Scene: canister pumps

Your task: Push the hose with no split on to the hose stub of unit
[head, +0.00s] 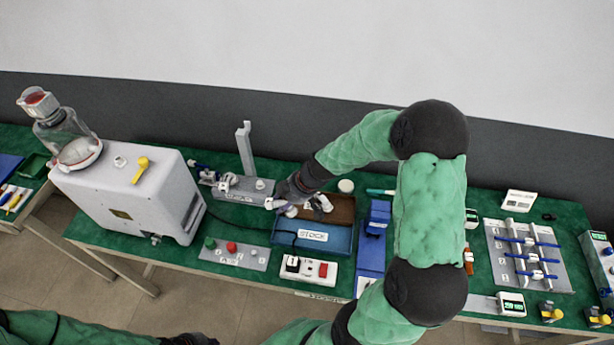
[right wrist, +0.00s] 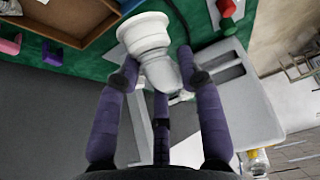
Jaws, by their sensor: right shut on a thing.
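My right gripper (head: 277,202) is over the bench, between the grey bracket block and the STOCK tray. In the right wrist view its purple fingers (right wrist: 158,75) are shut on a white stepped round part (right wrist: 148,40) with a narrower angled neck. I cannot tell whether this part is a hose end. A large white unit (head: 128,195) with a glass jar on top stands at the left; it also shows in the right wrist view (right wrist: 235,115). No hose with or without a split can be made out. The end of my left arm (head: 190,340) shows at the bottom edge.
The STOCK tray (head: 312,236) holds small parts. A grey bracket block (head: 243,188) with an upright post stands behind the gripper. A button plate (head: 236,251) and a switch box (head: 309,270) lie in front. A rack (head: 528,257) of blue-and-white parts is at the right.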

